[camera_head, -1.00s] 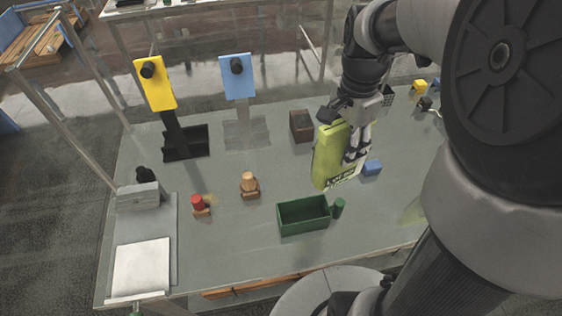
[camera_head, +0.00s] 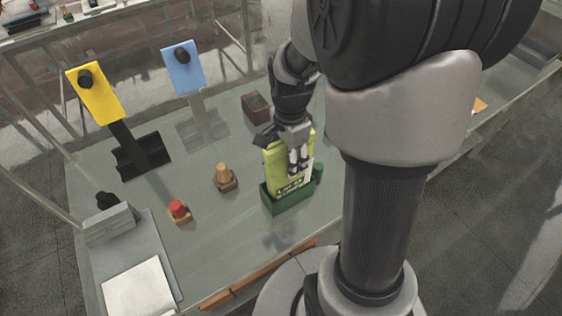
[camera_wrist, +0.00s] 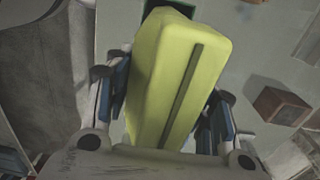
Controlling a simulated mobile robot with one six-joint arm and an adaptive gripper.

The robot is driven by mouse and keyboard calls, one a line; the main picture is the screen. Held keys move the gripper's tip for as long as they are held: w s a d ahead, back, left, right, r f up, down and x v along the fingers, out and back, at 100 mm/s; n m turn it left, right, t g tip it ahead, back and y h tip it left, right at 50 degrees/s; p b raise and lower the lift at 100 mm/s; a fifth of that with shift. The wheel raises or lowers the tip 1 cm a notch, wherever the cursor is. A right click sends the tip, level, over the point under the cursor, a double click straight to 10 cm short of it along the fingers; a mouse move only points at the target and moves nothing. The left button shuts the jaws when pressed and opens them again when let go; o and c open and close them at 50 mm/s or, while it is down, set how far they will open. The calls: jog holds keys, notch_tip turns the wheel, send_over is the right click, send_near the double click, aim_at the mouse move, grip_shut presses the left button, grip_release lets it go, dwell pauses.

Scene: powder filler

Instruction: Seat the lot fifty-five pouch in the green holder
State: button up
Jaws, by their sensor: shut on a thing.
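In the wrist view the pouch (camera_wrist: 178,75) fills the space between the two fingers (camera_wrist: 168,110). The green holder (camera_head: 290,204) is an open box on the table. The pouch's lower end overlaps the holder, and the front wall seems to hide its bottom edge. I cannot tell how deep it sits or whether it touches the floor. A strip of the holder (camera_wrist: 172,7) shows beyond the pouch in the wrist view.
A green knob (camera_head: 318,170) stands just right of the holder. A brown box (camera_head: 257,107) is behind. An orange-topped button (camera_head: 224,176) and a red button (camera_head: 178,210) stand to the left. Yellow (camera_head: 97,93) and blue (camera_head: 184,67) panels stand at the back left.

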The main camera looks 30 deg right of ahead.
jog(key=shift+f+b, duration=0.75)
jog(key=shift+f, duration=2.45)
jog(key=shift+f, duration=0.2)
jog(key=o, duration=1)
jog(key=shift+c, duration=0.2)
jog(key=shift+r, duration=0.1)
notch_tip(320, 180, up, 12)
jog(key=p, duration=0.3)
jog(key=s+a+r+n+t, duration=0.4)
jog(key=s+a+r+n, duration=0.6)
jog(key=n, duration=0.7)
jog(key=s+r, duration=0.1)
jog(key=s, duration=0.2)
jog(key=shift+s+a+r+n+t, duration=0.3)
jog(key=shift+a+r, duration=0.05)
